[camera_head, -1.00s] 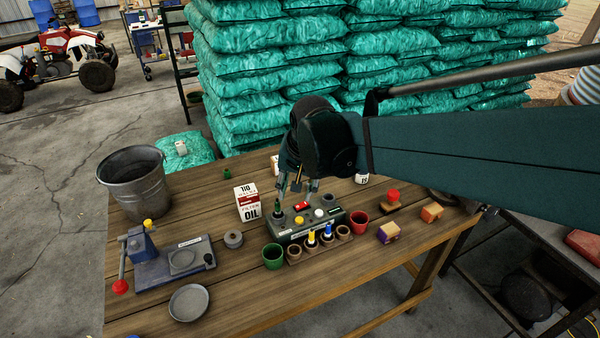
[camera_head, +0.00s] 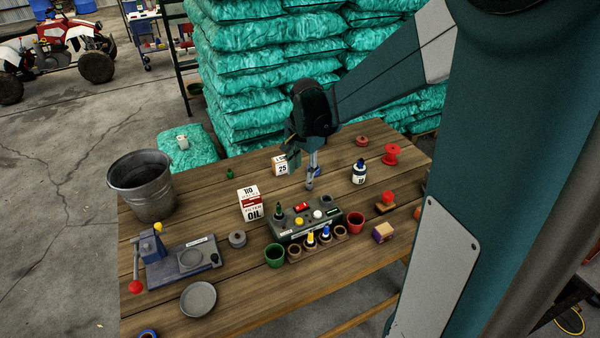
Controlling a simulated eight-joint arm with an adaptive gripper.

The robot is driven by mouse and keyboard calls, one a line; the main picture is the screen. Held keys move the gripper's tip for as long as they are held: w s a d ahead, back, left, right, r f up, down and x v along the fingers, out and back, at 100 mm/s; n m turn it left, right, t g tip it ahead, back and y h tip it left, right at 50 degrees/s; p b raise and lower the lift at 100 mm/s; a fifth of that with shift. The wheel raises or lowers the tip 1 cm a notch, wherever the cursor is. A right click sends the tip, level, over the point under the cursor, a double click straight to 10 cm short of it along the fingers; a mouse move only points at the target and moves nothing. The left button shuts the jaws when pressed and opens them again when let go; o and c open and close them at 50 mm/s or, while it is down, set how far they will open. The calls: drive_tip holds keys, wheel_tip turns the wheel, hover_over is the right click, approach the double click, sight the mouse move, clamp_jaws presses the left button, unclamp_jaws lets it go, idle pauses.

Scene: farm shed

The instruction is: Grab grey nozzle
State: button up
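My gripper (camera_head: 304,170) hangs over the back middle of the table, behind the grey-green box. Its fingers are small and seen at an angle, so I cannot tell whether they are open or shut, or whether they hold anything. I cannot pick out the grey nozzle for certain. A short dark grey piece (camera_head: 326,201) sits at the back right of the grey-green box (camera_head: 290,236). A grey ring-like piece (camera_head: 237,239) lies on the table left of the box. A small blue patch shows beside the fingertips; what it belongs to is unclear.
The wooden table (camera_head: 262,311) carries an oil filter carton (camera_head: 249,204), a green cup (camera_head: 274,256), a red cup (camera_head: 355,222), a white-and-dark bottle (camera_head: 359,171) and a red spool (camera_head: 391,154). A metal bucket (camera_head: 142,186) stands at the left. My arm covers the right side.

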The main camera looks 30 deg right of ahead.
sight(309, 185)
drive_tip(key=w+d+f+m+p, duration=0.1)
drive_tip(key=w+d+f+p, duration=0.1)
drive_tip(key=w+d+f+m+g+p, duration=0.1)
drive_tip(key=w+d+m+p, duration=0.1)
drive_tip(key=shift+w+d+f, duration=0.3)
drive_tip(key=shift+d+f, duration=0.1)
drive_tip(key=shift+w+d+f+m+g+p, duration=0.3)
drive_tip(key=shift+d+f+m+p, duration=0.1)
drive_tip(key=shift+f+m+p, duration=0.2)
drive_tip(key=shift+f, duration=0.1)
drive_tip(key=shift+f, duration=1.25)
drive_tip(key=shift+f, duration=0.15)
drive_tip(key=shift+w+f, duration=0.1)
drive_tip(key=shift+f, duration=2.35)
drive_tip(key=shift+c, duration=0.5)
